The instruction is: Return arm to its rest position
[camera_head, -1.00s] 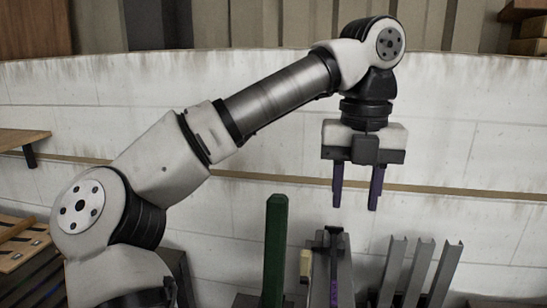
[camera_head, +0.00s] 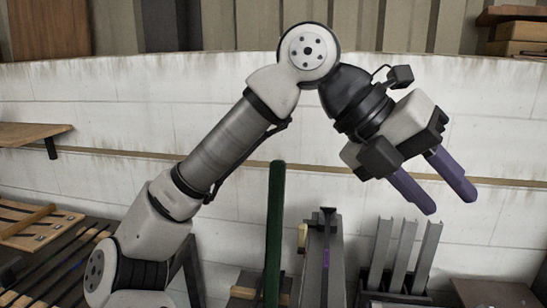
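My gripper (camera_head: 452,193) is in the air at the right of the head view, in front of the white wall. Its two purple fingers point down and to the right, with a clear gap between them. Nothing shows between the fingers. My arm rises from the lower left, bends at the top middle and slopes down to the gripper.
A wooden shelf (camera_head: 30,134) and a slatted rack (camera_head: 40,230) are at left. Boxes (camera_head: 517,32) sit at upper right. The space around the gripper is clear.

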